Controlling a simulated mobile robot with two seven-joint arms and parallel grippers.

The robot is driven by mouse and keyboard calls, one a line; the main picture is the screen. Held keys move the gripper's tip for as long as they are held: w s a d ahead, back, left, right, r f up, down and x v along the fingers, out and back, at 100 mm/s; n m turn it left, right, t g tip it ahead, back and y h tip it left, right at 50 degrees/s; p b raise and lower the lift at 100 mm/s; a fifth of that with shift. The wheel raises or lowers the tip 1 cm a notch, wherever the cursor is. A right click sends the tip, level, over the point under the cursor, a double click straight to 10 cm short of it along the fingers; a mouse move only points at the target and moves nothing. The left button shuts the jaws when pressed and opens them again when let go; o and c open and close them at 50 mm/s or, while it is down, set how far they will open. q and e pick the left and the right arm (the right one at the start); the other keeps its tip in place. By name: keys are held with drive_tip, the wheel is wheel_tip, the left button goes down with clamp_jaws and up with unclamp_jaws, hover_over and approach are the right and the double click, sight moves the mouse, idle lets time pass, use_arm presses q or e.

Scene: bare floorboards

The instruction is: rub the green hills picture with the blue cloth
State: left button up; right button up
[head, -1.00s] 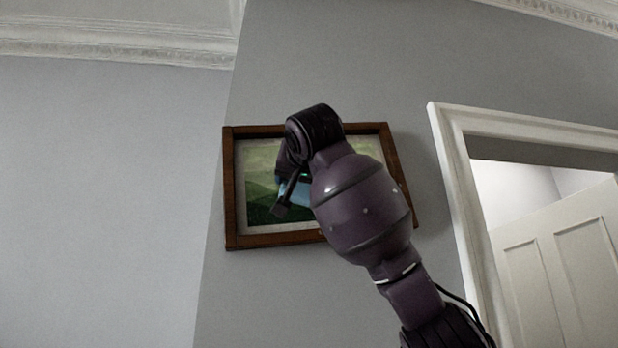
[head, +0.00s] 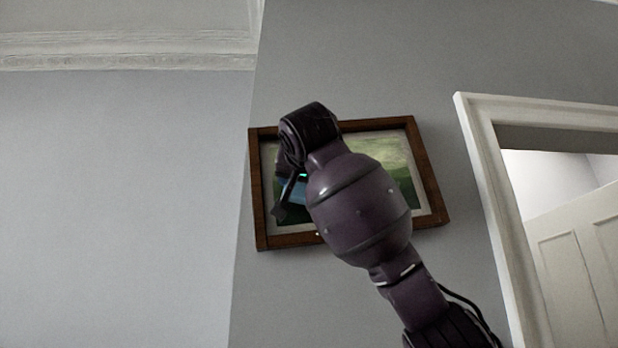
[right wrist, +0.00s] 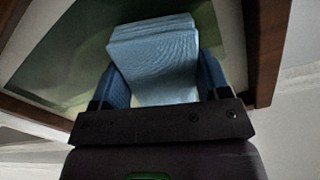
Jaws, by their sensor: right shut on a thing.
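The green hills picture (head: 395,160) hangs on the grey wall in a brown wooden frame, partly hidden behind my right arm in the head view. In the right wrist view its painted surface (right wrist: 75,50) fills the upper left. My right gripper (head: 289,196) is in front of the picture's left part. In the right wrist view its blue fingers are shut on the folded light blue cloth (right wrist: 155,60). The cloth overlaps the picture near a frame edge; I cannot tell whether it touches the surface. My left gripper is not in view.
A white door frame (head: 490,190) with a pale door (head: 580,270) stands to the right of the picture. A wall corner runs just left of the picture. The wall around the frame is bare.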

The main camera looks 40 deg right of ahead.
drive_tip(key=shift+s+d+r, duration=0.35)
drive_tip(key=shift+d+r, duration=0.4)
drive_tip(key=shift+r, duration=0.05)
drive_tip(key=s+d+r, duration=0.1)
drive_tip(key=s+d, duration=0.5)
drive_tip(key=d, duration=0.4)
drive_tip(key=shift+r+b, duration=0.4)
idle(0.8)
drive_tip(key=shift+s, duration=0.1)
drive_tip(key=b+v, duration=0.1)
drive_tip(key=v, duration=0.5)
idle(0.5)
